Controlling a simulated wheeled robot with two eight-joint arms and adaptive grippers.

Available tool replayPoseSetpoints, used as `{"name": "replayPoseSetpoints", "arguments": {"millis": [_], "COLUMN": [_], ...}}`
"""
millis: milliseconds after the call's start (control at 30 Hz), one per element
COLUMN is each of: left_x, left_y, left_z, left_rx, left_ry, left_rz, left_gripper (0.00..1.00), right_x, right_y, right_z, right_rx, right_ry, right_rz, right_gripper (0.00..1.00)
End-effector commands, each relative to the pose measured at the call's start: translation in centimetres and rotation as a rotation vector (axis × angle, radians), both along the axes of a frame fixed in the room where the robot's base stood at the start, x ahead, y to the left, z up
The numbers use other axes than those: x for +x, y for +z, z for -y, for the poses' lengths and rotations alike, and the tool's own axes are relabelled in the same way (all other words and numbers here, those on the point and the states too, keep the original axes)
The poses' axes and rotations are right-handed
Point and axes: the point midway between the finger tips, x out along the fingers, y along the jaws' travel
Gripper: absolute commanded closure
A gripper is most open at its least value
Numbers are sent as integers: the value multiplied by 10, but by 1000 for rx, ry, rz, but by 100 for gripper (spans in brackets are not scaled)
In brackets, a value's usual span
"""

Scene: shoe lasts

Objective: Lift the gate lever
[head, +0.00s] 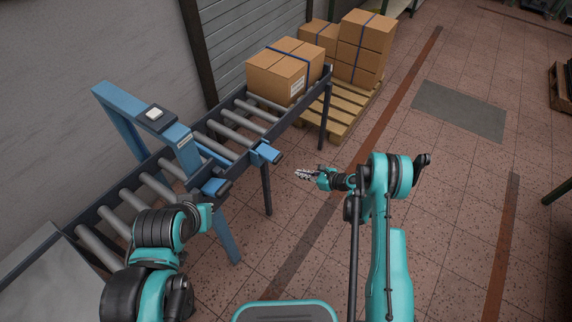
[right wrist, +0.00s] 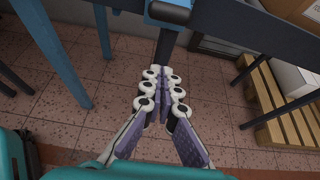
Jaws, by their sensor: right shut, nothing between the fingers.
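A blue lever-like block (head: 265,153) sticks out from the near side rail of the roller conveyor; I take it to be the gate lever. A similar blue block (head: 215,187) sits further left on the same rail, beside the blue arch post. My right gripper (head: 305,174) is to the right of the lever, apart from it, over the floor. In the right wrist view the right gripper (right wrist: 162,90) is shut and empty, and a blue block with a dark end (right wrist: 168,13) shows beyond its fingertips. My left arm shows at lower left, but its gripper does not show.
The conveyor (head: 230,133) runs from lower left to upper middle, with a strapped carton (head: 277,77) at its far end. A blue arch (head: 135,108) spans it. A pallet (head: 345,112) with boxes stands behind. Conveyor legs (head: 267,190) stand nearby.

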Motion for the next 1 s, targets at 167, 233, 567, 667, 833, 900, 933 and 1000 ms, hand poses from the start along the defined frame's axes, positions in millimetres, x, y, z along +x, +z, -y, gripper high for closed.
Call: {"name": "replayPoseSetpoints", "arguments": {"millis": [167,233,567,667,833,900,933,1000], "left_x": [0,0,0,0,0,0,0,0], "left_y": [0,-1,-19,-27,-38,-40,-41,-43], "left_z": [0,0,0,0,0,0,0,0], "left_rx": [0,0,0,0,0,0,0,0], "left_ry": [0,0,0,0,0,0,0,0], "left_rz": [0,0,0,0,0,0,0,0], "left_gripper": [100,100,100,100,100,100,100,100], "right_x": [0,1,26,37,55,55,55,55], "right_y": [0,0,-24,-34,-43,-29,-25,-17], "right_z": [0,-1,-37,-53,-75,-74,-75,-75], "right_rx": [-2,-2,-3,-2,-3,-3,-3,-3], "right_ry": [1,1,5,4,0,-1,0,0], "right_rz": [1,1,1,1,2,1,1,1], "right_gripper": [100,100,100,100,100,100,100,100]}}
